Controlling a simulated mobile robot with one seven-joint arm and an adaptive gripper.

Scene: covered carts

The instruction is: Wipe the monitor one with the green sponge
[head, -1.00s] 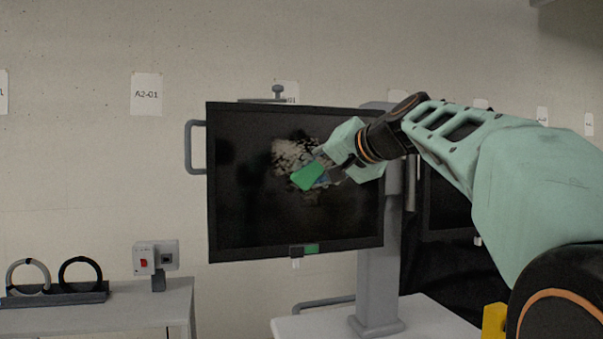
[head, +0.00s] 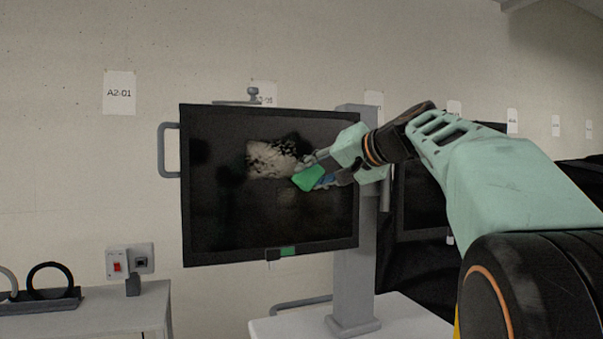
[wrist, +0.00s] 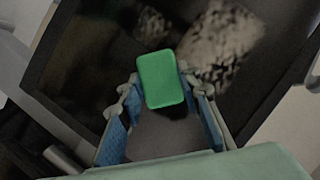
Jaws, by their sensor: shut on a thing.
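The monitor (head: 215,225) is a large dark screen on a grey post. A pale speckled smudge (head: 268,160) lies near the upper middle of its screen, and it shows at the upper right in the wrist view (wrist: 225,45). My gripper (head: 316,174) is shut on the green sponge (head: 306,179), just right of and below the smudge, in front of the screen. In the wrist view the sponge (wrist: 161,80) sits between the two blue-padded fingers. I cannot tell whether the sponge touches the screen. The gripper hides part of the right side of the screen.
The grey post (head: 353,270) stands on a white cart top (head: 290,325). A grey side handle (head: 165,150) sticks out left of the monitor. A side table (head: 125,305) at the lower left holds a red-switch box (head: 117,265) and a black ring (head: 48,280).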

